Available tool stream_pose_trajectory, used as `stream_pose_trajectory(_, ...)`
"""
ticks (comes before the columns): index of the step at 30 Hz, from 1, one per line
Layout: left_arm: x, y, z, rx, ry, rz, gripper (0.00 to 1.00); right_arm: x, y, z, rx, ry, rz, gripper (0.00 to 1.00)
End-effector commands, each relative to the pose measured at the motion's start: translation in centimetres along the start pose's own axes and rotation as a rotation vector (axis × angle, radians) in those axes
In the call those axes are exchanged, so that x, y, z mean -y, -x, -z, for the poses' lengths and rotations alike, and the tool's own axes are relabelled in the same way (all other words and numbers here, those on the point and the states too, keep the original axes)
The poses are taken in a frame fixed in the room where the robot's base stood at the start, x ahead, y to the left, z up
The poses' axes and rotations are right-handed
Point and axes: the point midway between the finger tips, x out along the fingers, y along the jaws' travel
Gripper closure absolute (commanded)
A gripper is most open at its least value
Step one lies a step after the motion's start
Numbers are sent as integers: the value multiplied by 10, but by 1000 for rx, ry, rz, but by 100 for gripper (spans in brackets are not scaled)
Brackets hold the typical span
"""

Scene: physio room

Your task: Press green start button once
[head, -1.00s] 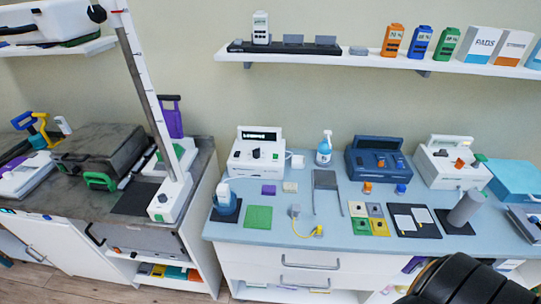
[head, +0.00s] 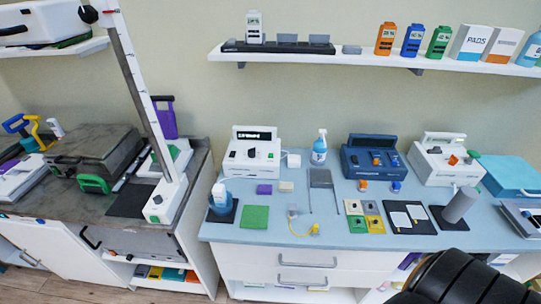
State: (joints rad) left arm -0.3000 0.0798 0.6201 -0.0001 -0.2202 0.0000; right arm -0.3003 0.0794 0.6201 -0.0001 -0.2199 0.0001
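A white machine with a lit display (head: 252,152) stands at the back left of the blue counter, with a dark knob and small controls on its front. I cannot tell at this size which part is the green start button. Neither of my grippers is in view. A dark, rounded part of my own arm shows at the bottom right.
The counter (head: 270,232) also holds a spray bottle (head: 319,149), a green pad (head: 255,217), colored squares, a yellow-ended cable and a grey cylinder (head: 460,205). A wall shelf (head: 380,62) hangs above. A tall measuring post (head: 140,90) rises at the left.

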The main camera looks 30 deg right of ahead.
Motion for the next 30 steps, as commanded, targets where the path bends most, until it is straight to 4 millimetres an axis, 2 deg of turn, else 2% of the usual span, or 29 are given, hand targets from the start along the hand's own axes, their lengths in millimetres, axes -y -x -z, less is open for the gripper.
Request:
stream_pose_trajectory(1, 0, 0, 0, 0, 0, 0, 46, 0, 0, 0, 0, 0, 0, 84)
stream_pose_trajectory(5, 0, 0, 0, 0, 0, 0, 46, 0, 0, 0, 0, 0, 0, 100)
stream_pose_trajectory(30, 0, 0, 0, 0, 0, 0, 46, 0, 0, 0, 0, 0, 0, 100)
